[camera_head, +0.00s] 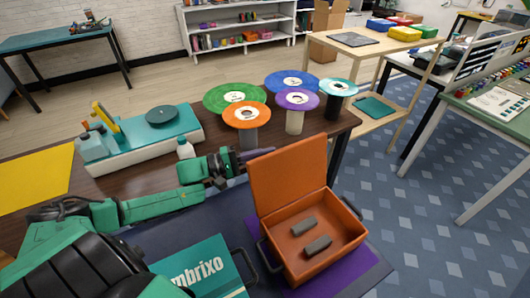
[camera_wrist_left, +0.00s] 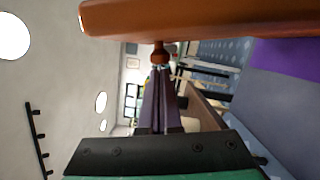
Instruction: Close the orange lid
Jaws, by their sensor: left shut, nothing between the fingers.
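The orange box (camera_head: 341,250) has its orange lid (camera_head: 290,182) standing up, open, along the far side. Two small grey blocks lie inside. My left gripper (camera_head: 262,153) is shut and empty, at the lid's upper left edge, seemingly on its far side; I cannot tell whether it touches. In the left wrist view, the orange panel of the lid (camera_wrist_left: 200,18) fills the top, with a small rounded orange-brown piece below it. The shut fingers (camera_wrist_left: 160,80) point towards that piece. My right gripper is not in view.
Round-topped stands, with orange (camera_head: 246,115), purple (camera_head: 296,99), green, blue and teal discs, stand behind the lid. A teal printed case (camera_head: 205,270) lies left of the box.

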